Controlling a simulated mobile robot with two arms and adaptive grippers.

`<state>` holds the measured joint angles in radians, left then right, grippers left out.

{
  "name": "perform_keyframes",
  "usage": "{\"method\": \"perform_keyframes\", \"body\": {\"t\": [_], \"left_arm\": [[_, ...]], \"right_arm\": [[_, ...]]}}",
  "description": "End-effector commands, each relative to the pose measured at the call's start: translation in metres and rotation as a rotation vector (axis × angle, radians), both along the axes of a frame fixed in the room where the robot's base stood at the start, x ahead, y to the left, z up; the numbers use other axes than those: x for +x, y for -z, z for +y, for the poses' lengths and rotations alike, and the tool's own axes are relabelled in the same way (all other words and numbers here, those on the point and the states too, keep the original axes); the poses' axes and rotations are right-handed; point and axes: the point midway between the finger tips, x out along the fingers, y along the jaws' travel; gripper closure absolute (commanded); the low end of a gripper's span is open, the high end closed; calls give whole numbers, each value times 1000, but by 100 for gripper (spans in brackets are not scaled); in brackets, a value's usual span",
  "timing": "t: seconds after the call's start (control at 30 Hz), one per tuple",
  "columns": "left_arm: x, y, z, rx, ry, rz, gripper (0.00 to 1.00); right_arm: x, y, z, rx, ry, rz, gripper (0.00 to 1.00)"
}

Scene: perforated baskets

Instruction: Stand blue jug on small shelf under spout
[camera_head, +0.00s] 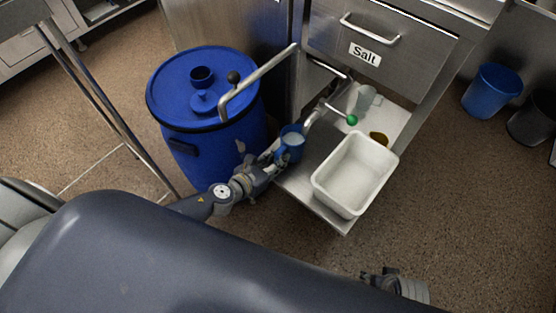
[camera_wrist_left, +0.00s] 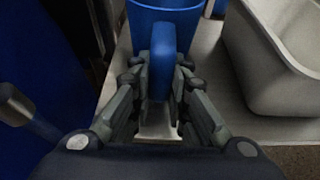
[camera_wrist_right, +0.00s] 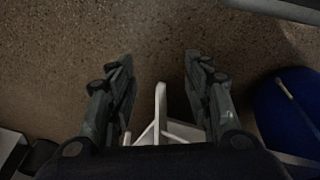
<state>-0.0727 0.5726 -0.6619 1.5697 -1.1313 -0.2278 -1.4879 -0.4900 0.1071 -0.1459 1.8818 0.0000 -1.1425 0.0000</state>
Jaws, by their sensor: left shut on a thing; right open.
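The blue jug (camera_head: 292,143), upright with pale contents, is at the left edge of the steel shelf (camera_head: 308,172) in the head view. My left gripper (camera_head: 276,160) is shut on its handle (camera_wrist_left: 161,62). The left wrist view shows the jug body (camera_wrist_left: 165,14) just beyond the fingers; I cannot tell whether its base touches the shelf. A bent metal pipe (camera_head: 262,75) with a black-knobbed lever runs over the blue barrel (camera_head: 185,150). I cannot tell which pipe is the spout. My right gripper (camera_head: 382,278) is open and empty, low over the floor.
A white tub (camera_head: 345,205) stands on the steel surface right of the jug. Behind it are a grey-green cup (camera_head: 367,98), a green knob (camera_head: 352,120) and a brown patch. The "Salt" drawer (camera_head: 380,45) is above. Blue (camera_head: 490,90) and black bins stand at right.

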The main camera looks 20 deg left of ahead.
Motion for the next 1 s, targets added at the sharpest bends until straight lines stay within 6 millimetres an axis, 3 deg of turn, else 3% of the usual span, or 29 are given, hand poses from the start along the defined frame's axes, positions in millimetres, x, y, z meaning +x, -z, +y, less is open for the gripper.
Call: {"method": "perform_keyframes", "body": {"t": [0.33, 0.9, 0.93, 1.0], "left_arm": [[3, 14, -1, 0, 0, -1, 100], [3, 16, -1, -1, 0, -2, 100], [2, 17, -1, 0, 0, 1, 78], [2, 17, -1, 0, 0, 1, 64]], "right_arm": [[5, -35, 0, 1, 3, -20, 54], [5, -45, 0, 1, 4, -22, 54], [5, -46, 0, 1, 4, -23, 54], [6, -47, 0, 2, 5, -24, 54]]}}
